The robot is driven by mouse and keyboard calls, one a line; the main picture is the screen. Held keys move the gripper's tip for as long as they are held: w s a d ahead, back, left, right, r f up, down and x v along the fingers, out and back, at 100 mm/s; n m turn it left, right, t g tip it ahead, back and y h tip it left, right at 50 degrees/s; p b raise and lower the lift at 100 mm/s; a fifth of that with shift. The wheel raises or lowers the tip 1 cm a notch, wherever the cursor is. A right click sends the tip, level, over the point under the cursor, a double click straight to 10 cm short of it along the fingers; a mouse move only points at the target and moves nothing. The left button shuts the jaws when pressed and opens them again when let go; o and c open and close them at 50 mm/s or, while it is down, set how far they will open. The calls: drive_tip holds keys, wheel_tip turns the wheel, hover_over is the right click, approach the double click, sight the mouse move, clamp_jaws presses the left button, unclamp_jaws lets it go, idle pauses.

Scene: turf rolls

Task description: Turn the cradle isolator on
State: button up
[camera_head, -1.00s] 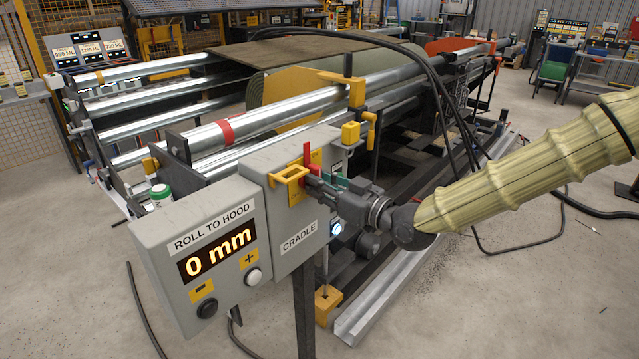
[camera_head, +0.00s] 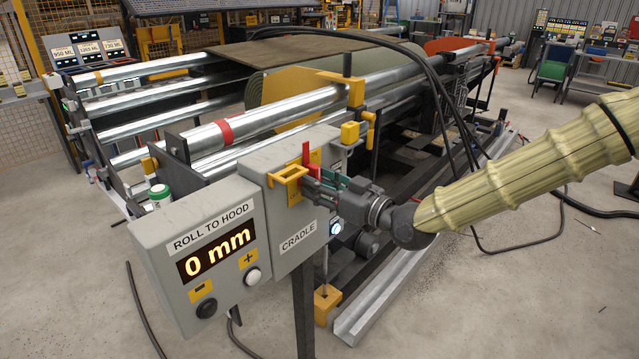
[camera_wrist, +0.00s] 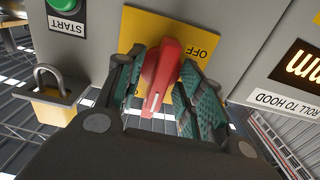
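The cradle isolator is a red handle (camera_wrist: 160,75) on a yellow plate (camera_wrist: 143,28) on the grey cradle box (camera_head: 292,255). The wrist view shows it upside down, with the word OFF beside the handle. The handle's white-marked end points down in that view; in the head view the red handle (camera_head: 307,153) stands upright. My gripper (camera_wrist: 158,105) is at the box with one finger on each side of the handle. The fingers are apart, with gaps beside the handle, and do not look clamped on it. Any ON mark is hidden.
A padlock (camera_wrist: 50,92) hangs beside the plate, near a green START button (camera_wrist: 63,5). The ROLL TO HOOD box (camera_head: 195,295), reading 0 mm, adjoins on the left. A yellow bracket (camera_head: 284,176) sticks out left of the handle. Rollers (camera_head: 270,118) lie behind.

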drive_tip(key=v, duration=1.2)
drive_tip(key=shift+w, duration=0.1)
drive_tip(key=s+d+f+m+g+h+p, duration=0.1)
drive_tip(key=s+d+f+m+g+h, duration=0.2)
drive_tip(key=f, duration=0.8)
drive_tip(key=s+d+f+m+h+p, duration=0.15)
drive_tip(key=s+f, duration=0.35)
drive_tip(key=f, duration=0.5)
drive_tip(key=s+d+f+m+g+h+p, duration=0.1)
drive_tip(key=s+f+m+g+h, duration=0.2)
drive_tip(key=f, duration=0.8)
drive_tip(key=s+d+f+m+g+h, duration=0.1)
drive_tip(key=s+d+f+h, duration=0.1)
drive_tip(key=s+d+f, duration=0.2)
drive_tip(key=s+d+f+m+g+h+p, duration=0.1)
drive_tip(key=s+d+f, duration=0.4)
drive_tip(key=s, duration=0.6)
drive_tip(key=s+d+f+m+g+h+p, duration=0.1)
drive_tip(key=s+d+f+h, duration=0.3)
drive_tip(key=s, duration=0.4)
drive_tip(key=shift+s+d+f+g, duration=0.2)
drive_tip(key=shift+f+g, duration=0.55)
drive_tip(key=shift+g, duration=0.05)
